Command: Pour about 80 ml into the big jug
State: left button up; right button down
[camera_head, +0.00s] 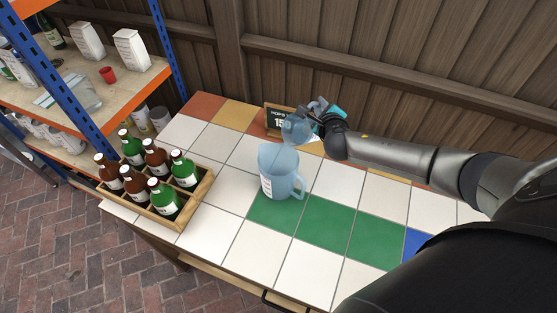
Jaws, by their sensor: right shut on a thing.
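The big jug (281,170) is a translucent blue jug with a white printed label. It stands upright on the tiled table, its handle to the right. My right gripper (322,117) reaches in from the right and is shut on a smaller translucent blue vessel (296,129). The vessel is tilted to the left, just above and slightly right of the big jug's mouth. I cannot make out a clear stream or the liquid level in either one. My left gripper is out of view.
A wooden crate (203,190) of several green and brown bottles stands left of the big jug. A small dark sign (273,122) is behind the held vessel, partly hidden. A blue-framed shelf (120,92) is at left. The front tiles are clear. A wooden fence closes the back.

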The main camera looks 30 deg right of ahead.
jog(key=shift+s+a+r+n+t+h+b, duration=0.1)
jog(key=shift+a+r+n+t+h+b, duration=0.25)
jog(key=shift+r+b, duration=0.2)
jog(key=shift+s+a+r, duration=0.1)
jog(key=shift+a+r, duration=0.1)
jog(key=shift+r, duration=0.1)
dwell(0.4)
jog(key=shift+s+a+r+n+t+h+b, duration=0.3)
jog(key=shift+a+r+n+t+h+b, duration=0.4)
jog(key=shift+r+b, duration=0.3)
dwell(1.4)
jog(key=d+f+m+g+y+p, duration=0.1)
jog(key=w+d+f+m+g+y+p, duration=0.1)
jog(key=f+p, duration=0.1)
jog(key=shift+w+d+p, duration=0.1)
jog(key=shift+d+p, duration=0.2)
jog(key=shift+d, duration=0.05)
jog(key=shift+f, duration=0.35)
jog(key=shift+w+d+m+g+y+p, duration=0.1)
jog(key=shift+d+m+g+y+p, duration=0.25)
jog(key=shift+p, duration=0.55)
jog(key=shift+d+f, duration=0.1)
jog(key=shift+f, duration=0.35)
